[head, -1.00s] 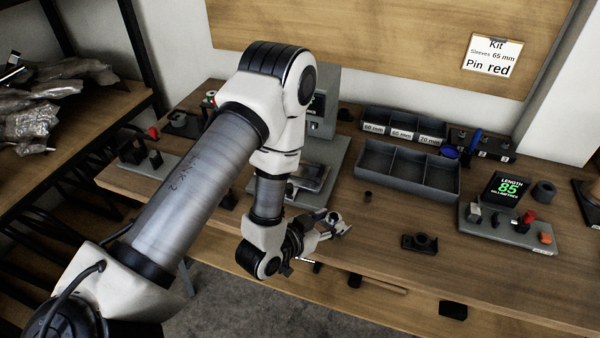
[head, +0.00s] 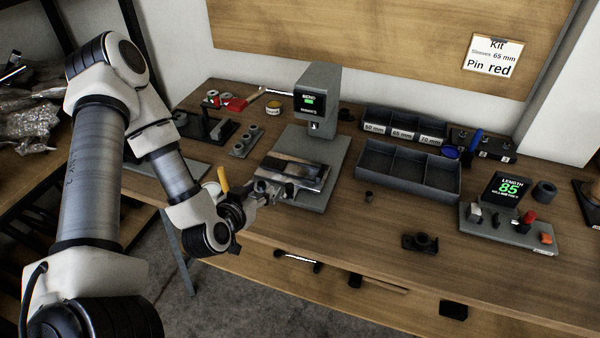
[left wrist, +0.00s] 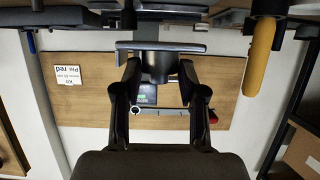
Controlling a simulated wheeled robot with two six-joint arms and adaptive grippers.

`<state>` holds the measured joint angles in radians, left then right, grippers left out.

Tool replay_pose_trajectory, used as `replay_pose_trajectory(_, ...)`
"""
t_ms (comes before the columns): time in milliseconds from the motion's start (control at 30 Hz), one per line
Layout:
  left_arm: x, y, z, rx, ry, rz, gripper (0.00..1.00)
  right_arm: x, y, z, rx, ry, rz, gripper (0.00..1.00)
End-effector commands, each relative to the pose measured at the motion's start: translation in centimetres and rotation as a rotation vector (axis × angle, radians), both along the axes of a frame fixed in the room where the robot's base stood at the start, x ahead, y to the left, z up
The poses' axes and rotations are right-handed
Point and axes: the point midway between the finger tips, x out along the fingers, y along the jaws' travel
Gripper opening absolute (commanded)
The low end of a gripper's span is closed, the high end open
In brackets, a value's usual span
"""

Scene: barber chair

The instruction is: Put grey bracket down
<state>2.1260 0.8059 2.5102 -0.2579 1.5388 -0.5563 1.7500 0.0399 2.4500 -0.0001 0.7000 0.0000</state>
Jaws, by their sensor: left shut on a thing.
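My left gripper (head: 266,190) is at the front edge of the bench press, low beside its shiny grey plate. It is shut on a grey piece, taken as the grey bracket (left wrist: 160,68), which shows between the fingertips in the left wrist view. In the head view the bracket blends with the plate and fingers, so its outline and whether it touches the plate cannot be told. The grey press (head: 318,90) with a green-lit display stands behind on its base plate (head: 335,152). My right gripper is not in view.
A yellow handle (head: 223,179) stands close left of my left gripper. A holed grey block (head: 246,141) is left of the press. Divided dark bins (head: 408,174) and a small dark clamp-like part (head: 420,242) lie to the right.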

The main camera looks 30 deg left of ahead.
Motion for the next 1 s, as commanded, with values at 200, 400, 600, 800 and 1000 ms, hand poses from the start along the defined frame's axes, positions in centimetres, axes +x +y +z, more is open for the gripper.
replay_pose_trajectory(200, 2.1, -0.1, -0.6, 0.005, -0.006, -0.005, 0.01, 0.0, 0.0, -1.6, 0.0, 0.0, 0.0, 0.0)
replay_pose_trajectory(400, 6.2, -0.3, -0.4, 0.007, -0.004, -0.005, 0.01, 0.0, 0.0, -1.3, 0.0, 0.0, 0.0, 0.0)
replay_pose_trajectory(600, 10.2, -0.4, -0.7, 0.005, -0.003, -0.004, 0.01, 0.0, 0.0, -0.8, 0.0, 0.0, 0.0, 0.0)
replay_pose_trajectory(800, 13.6, -0.6, -1.1, 0.003, -0.001, -0.002, 0.01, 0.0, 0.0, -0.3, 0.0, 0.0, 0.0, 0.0)
replay_pose_trajectory(1000, 15.2, -0.6, -1.3, 0.002, -0.003, -0.002, 0.01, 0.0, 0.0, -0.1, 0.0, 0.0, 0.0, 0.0)
